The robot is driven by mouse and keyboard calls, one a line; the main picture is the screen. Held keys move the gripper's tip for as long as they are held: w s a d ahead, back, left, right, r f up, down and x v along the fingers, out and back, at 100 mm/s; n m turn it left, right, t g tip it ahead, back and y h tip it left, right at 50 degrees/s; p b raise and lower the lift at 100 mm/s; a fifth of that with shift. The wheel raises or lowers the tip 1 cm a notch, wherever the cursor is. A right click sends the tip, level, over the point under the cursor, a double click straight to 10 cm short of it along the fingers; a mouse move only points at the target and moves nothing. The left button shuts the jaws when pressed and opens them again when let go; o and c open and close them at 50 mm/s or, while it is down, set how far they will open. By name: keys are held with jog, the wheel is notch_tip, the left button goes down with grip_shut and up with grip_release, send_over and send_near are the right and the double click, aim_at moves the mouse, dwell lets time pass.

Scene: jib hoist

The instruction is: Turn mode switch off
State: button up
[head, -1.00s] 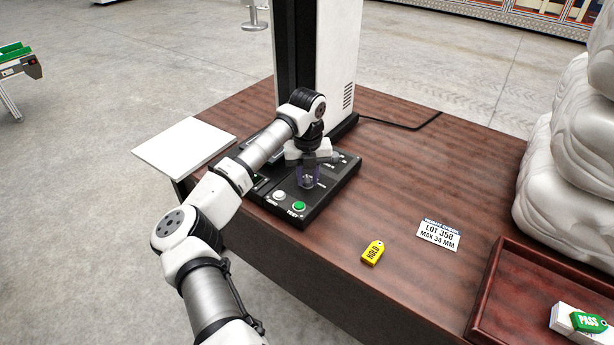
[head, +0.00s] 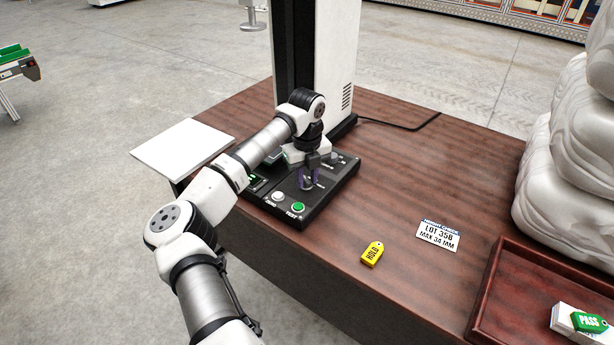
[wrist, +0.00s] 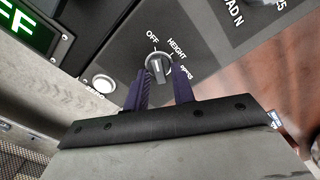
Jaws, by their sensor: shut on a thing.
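The mode switch is a round grey knob with a raised bar (wrist: 158,70), on the dark control panel (head: 325,205). Labels OFF, HEIGHT and a third, partly hidden one curve around it. The bar points up in the wrist view, roughly toward OFF. My gripper (wrist: 161,75) is shut on the knob, with one purple finger on each side. In the head view my gripper (head: 307,182) points down onto the panel, and its fingers largely hide the knob. A green display (wrist: 25,28) at the wrist view's upper left shows letters ending in FF.
A white button (head: 278,196) and a green button (head: 298,207) sit close in front of my gripper. A white column (head: 337,70) stands behind the panel. A yellow HOLD tag (head: 373,254) and a lot card (head: 438,235) lie on the brown table, right.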

aim_at(307, 181)
jog(key=o, duration=1)
notch_tip(307, 181, up, 14)
jog(key=shift+f+b, duration=0.1)
jog(key=shift+b, duration=1)
